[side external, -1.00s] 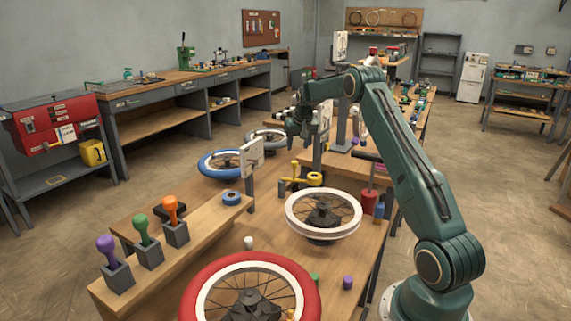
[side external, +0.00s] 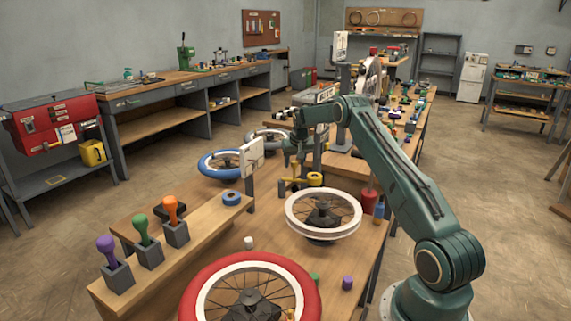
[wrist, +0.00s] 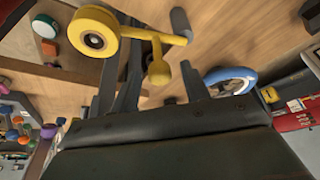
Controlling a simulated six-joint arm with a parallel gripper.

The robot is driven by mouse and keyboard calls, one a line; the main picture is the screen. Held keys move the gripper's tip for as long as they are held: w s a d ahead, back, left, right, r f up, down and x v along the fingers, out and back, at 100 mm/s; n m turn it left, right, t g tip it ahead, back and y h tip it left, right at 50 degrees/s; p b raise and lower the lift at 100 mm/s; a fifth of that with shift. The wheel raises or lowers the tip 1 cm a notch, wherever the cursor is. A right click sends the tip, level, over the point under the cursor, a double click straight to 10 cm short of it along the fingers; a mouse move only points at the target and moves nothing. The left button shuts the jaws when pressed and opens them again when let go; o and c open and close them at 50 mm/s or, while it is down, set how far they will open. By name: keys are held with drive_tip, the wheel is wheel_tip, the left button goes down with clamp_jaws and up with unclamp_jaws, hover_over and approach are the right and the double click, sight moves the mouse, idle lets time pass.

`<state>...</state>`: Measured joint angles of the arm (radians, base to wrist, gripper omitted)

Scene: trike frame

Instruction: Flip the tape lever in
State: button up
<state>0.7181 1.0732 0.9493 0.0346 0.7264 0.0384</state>
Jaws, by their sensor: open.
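A yellow mechanism, apparently the tape lever (side external: 314,180), stands on the table behind the white wheel. In the wrist view it has a round roller (wrist: 93,40), a thin bar and a yellow knob (wrist: 159,71). My gripper (side external: 291,160) is open, pointing down just above the mechanism's left part. In the wrist view the knob shows between the two fingers of my gripper (wrist: 158,62), with no clear contact. The lower part of the mechanism is partly hidden behind the white wheel in the side view.
A white-rimmed wheel (side external: 347,230) and a red-tyred wheel (side external: 305,279) lie in front. A blue-tyred wheel (side external: 207,167) lies behind left. A white sign (side external: 252,157) stands close left of my gripper. A red container (side external: 369,199) stands right.

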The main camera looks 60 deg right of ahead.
drive_tip(key=shift+c, duration=0.5)
clamp_jaws()
drive_tip(key=shift+a+m, duration=0.25)
drive_tip(key=shift+m, duration=0.25)
drive_tip(key=shift+w+a+m+g+h, duration=0.1)
drive_tip(key=shift+a+m+g+h, duration=0.3)
drive_tip(key=shift+m, duration=0.85)
drive_tip(key=shift+w+a+m+g+h, duration=0.1)
drive_tip(key=shift+a+m+g, duration=0.55)
drive_tip(key=shift+m, duration=0.55)
drive_tip(key=shift+w+a+m+g+h, duration=0.15)
drive_tip(key=shift+a+m+g, duration=0.35)
drive_tip(key=shift+m, duration=0.75)
drive_tip(key=shift+a, duration=0.1)
